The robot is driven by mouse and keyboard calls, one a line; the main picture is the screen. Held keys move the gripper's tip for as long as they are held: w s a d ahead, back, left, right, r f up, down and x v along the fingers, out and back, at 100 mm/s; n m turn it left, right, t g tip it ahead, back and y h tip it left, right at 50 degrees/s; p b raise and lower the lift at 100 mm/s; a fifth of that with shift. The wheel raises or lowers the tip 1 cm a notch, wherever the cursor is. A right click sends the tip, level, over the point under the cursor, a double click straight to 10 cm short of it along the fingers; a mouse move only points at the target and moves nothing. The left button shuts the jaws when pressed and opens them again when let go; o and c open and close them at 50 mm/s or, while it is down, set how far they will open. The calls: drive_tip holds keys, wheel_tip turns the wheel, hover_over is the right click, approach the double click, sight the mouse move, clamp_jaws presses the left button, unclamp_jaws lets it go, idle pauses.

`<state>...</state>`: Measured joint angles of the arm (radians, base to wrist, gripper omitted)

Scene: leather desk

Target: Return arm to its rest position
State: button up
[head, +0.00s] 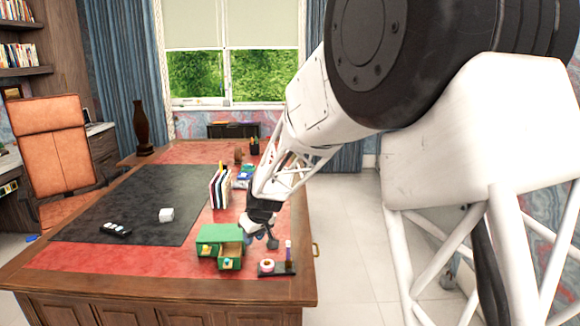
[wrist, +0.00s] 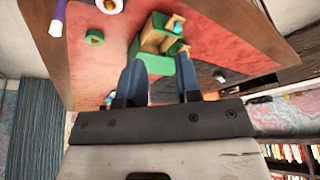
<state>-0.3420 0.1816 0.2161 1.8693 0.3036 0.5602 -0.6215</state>
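My gripper (head: 262,230) hangs above the right side of the desk, just behind and right of a small green drawer box (head: 215,236). In the wrist view my gripper (wrist: 161,65) has its two fingers clearly apart, with nothing held between them. The green box (wrist: 145,50) shows beyond the fingertips; whether they touch it cannot be told. One light wooden drawer (head: 229,251) of the box stands open, with small items in or at its front. My arm reaches down and left from the upper right of the head view.
A dark stand (head: 279,271) with a round pink-and-white item and an upright purple-and-white item is close by at the front right. Upright books (head: 219,190) stand behind the box.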

drive_tip(key=s+d+r+m+h, duration=0.1)
drive_tip(key=s+d+r+m, duration=0.1)
drive_tip(key=s+d+r, duration=0.6)
drive_tip(key=s+d+r+m, duration=0.2)
drive_tip(key=s+d+r, duration=0.2)
drive_tip(key=s+d, duration=0.7)
drive_tip(key=s+d+m+h, duration=0.1)
drive_tip(key=s+d, duration=0.4)
drive_tip(key=s, duration=0.8)
drive_tip(key=s+d+m+h, duration=0.1)
drive_tip(key=s+d+m, duration=0.2)
drive_tip(key=s, duration=1)
drive_tip(key=d, duration=0.3)
drive_tip(key=shift+s+m, duration=0.2)
drive_tip(key=shift+m, duration=0.1)
